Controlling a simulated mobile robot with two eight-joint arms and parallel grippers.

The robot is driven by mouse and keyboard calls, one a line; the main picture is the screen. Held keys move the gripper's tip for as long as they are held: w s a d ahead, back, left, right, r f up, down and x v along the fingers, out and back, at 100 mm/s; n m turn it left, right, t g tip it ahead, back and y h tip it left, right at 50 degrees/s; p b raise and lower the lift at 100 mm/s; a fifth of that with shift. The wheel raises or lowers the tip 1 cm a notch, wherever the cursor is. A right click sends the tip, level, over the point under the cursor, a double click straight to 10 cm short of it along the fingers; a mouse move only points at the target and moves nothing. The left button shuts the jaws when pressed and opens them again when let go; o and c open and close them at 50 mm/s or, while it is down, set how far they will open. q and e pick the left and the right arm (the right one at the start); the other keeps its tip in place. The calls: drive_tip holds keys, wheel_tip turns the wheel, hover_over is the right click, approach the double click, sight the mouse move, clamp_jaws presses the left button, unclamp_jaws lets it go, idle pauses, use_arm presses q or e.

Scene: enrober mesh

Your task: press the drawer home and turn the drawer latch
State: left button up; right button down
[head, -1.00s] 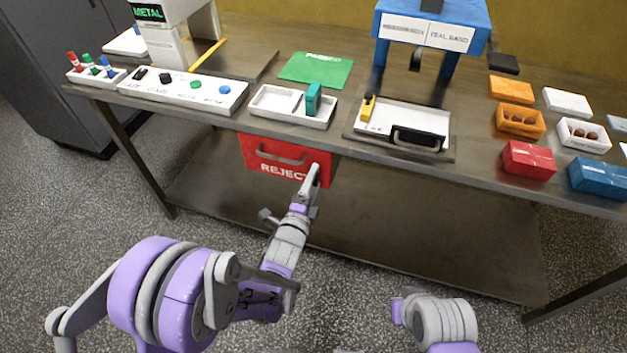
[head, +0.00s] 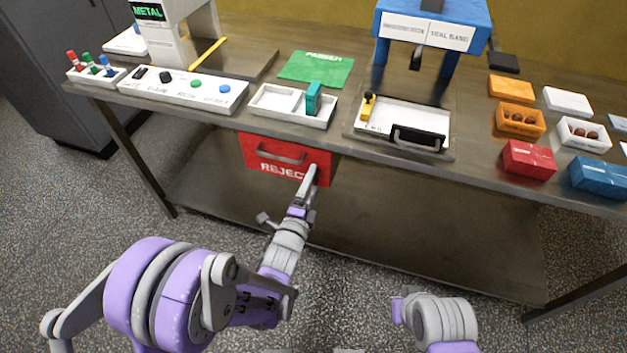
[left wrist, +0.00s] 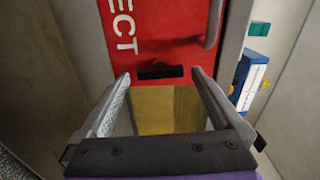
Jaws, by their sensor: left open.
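The red drawer (head: 250,150), marked REJECT, hangs under the table's front edge with a grey bar handle (head: 282,153). I cannot tell whether it is fully in. In the left wrist view the drawer front (left wrist: 165,28) appears turned sideways. A short black bar (left wrist: 160,72), seemingly the latch, sits on it beyond the lettering and stands across the lettering's line. My left gripper (head: 311,170) is at the drawer's right end and hides the bar in the head view. Its fingers (left wrist: 160,76) are open, one on each side of the bar, with no visible contact.
The metal table (head: 390,157) runs above the drawer, with a lower shelf (head: 400,235) below. On top stand a white divided tray (head: 262,113), a tray with a black handle (head: 420,140) and small boxes (head: 528,160). Space right of the drawer is clear.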

use_arm(q)
drive_tip(key=v, duration=0.9)
drive_tip(key=shift+s, duration=0.2)
use_arm(e)
drive_tip(key=shift+f, duration=0.3)
use_arm(q)
drive_tip(key=shift+a, duration=0.1)
drive_tip(key=s+a+f+n+g+y, duration=0.1)
drive_tip(key=s+a+n+g+y, duration=0.3)
drive_tip(key=a+n, duration=0.6)
drive_tip(key=s+a+f+n+g+y, duration=0.1)
drive_tip(key=s+a+n+g, duration=0.1)
drive_tip(key=s+n+g, duration=0.35)
drive_tip(key=s+a+n+g+y, duration=0.1)
drive_tip(key=s+a+n+g, duration=0.15)
drive_tip(key=s+n, duration=0.6)
wheel_tip(320, 180, up, 18)
drive_tip(key=m+p, duration=0.3)
drive_tip(key=p, duration=1.3)
drive_tip(key=shift+r, duration=0.2)
use_arm(e)
wheel_tip(320, 180, up, 18)
drive_tip(key=w, duration=0.2)
drive_tip(key=shift+r+t, duration=0.2)
drive_tip(key=shift+t, duration=0.2)
